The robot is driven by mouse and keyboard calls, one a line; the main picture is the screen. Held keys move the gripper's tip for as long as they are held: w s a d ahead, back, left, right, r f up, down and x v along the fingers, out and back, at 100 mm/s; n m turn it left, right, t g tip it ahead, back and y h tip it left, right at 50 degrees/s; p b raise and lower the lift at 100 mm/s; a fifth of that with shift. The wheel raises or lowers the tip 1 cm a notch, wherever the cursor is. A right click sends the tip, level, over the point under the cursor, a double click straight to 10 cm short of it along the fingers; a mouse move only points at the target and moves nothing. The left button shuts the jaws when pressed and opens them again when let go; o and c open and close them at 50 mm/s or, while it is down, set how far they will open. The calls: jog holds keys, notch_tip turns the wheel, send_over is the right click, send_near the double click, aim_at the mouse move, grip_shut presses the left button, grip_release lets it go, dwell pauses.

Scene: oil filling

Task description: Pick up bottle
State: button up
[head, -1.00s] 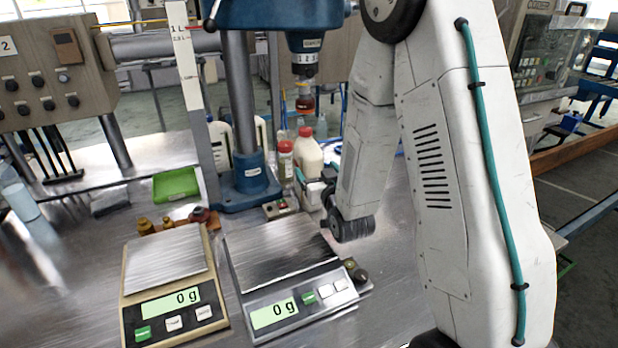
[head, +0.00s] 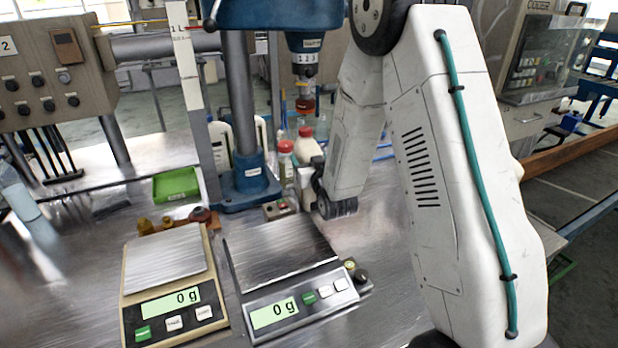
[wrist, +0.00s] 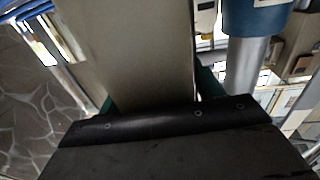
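My gripper is hidden behind my wrist there. In the wrist view, a large beige surface, seemingly the bottle's body (wrist: 130,50), fills the middle. The dark green fingers of my gripper (wrist: 157,96) show at both sides of it, close to its edges. Whether they press on it cannot be told. Another bottle (head: 287,165), pale with a red cap, stands just left of the cream one.
Two scales stand in front, a beige one (head: 170,310) and a grey one (head: 300,310), both reading 0 g. The blue press (head: 250,185) rises left of the bottles. A green tray (head: 176,185) lies to its left.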

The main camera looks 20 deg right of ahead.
grip_shut()
jog(key=shift+r, duration=0.15)
